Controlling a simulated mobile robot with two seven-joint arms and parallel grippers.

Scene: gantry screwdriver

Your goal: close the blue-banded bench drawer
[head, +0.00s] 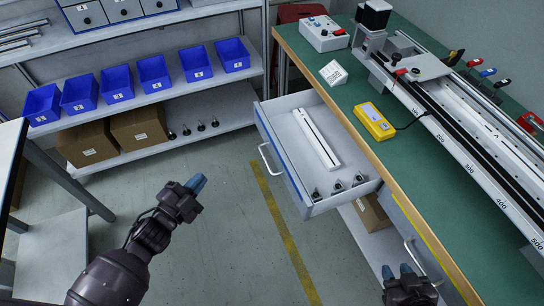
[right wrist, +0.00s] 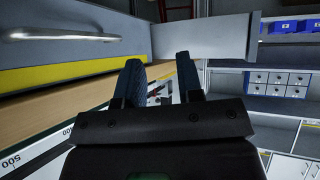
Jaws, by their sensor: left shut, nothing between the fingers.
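The blue-banded bench drawer (head: 272,150) stands pulled out from under the green-topped bench. Its front has a blue stripe and a pale bar handle (head: 266,162). Inside lie a long white bar (head: 316,138) and a few dark-tipped fittings (head: 337,187). My left gripper (head: 197,182) is shut and empty, left of the drawer front and apart from it. My right gripper (head: 400,270) is open and empty, low beside the yellow-banded front, apart from the open drawer. In the right wrist view its two fingers (right wrist: 160,75) stand apart, with the drawer's grey side (right wrist: 198,37) beyond.
The closed yellow-banded drawer (head: 422,238) is right of the open one; its handle shows in the right wrist view (right wrist: 60,36). The bench (head: 345,95) carries a rail and a yellow device (head: 374,121). Shelves with blue bins (head: 154,72) stand behind. The floor left of the drawer is clear.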

